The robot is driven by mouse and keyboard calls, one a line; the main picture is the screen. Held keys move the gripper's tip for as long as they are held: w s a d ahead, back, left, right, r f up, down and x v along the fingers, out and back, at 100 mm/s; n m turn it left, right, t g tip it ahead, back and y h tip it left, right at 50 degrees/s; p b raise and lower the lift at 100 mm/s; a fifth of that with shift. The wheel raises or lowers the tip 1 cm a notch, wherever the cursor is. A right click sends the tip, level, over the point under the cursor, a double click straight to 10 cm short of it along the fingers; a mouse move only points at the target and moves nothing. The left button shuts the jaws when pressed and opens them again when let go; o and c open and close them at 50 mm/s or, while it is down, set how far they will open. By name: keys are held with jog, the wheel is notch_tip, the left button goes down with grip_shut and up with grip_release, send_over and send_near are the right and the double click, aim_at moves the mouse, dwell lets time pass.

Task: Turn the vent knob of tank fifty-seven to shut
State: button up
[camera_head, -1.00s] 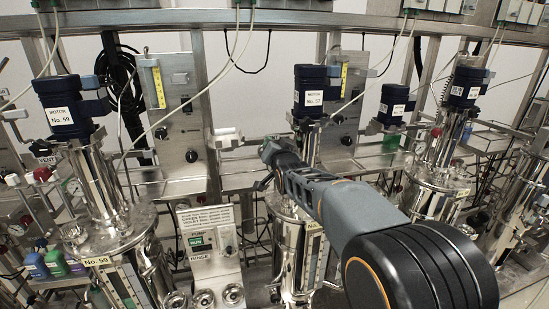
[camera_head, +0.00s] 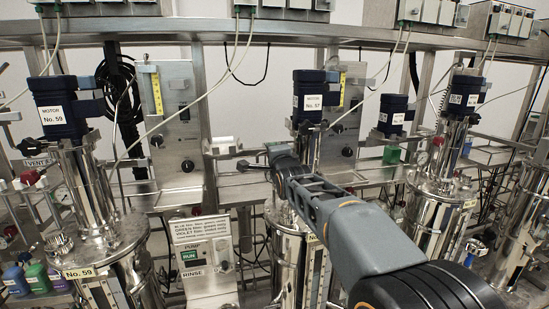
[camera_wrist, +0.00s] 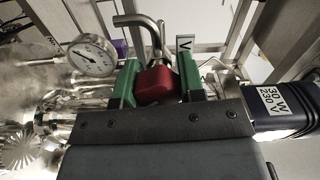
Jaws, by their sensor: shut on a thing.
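Tank fifty-seven (camera_head: 290,255) stands mid-picture in the head view, with its dark blue motor (camera_head: 315,98) labelled No. 57 on top. In the wrist view, the red vent knob (camera_wrist: 156,86) sits between the green fingers of my gripper (camera_wrist: 158,74), which is shut on it. A bent metal pipe (camera_wrist: 150,22) rises just beyond the knob. A sign (camera_wrist: 186,48) beside the right finger shows only part of a letter. In the head view my arm reaches in from the lower right and hides the knob and part of the tank.
A pressure gauge (camera_wrist: 92,57) is close to the left finger. The motor (camera_wrist: 282,108) stands at the right of the wrist view. Tank No. 59 (camera_head: 100,258) is at the left, with a rinse pump panel (camera_head: 203,258) between the tanks. Another tank (camera_head: 437,212) stands at the right.

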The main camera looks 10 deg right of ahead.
jog(key=m, duration=0.4)
jog(key=shift+f+m, duration=0.15)
jog(key=shift+m, duration=2.15)
jog(key=o, duration=0.9)
jog(key=s+b, duration=0.1)
jog(key=s, duration=1.2)
jog(key=shift+s, duration=0.4)
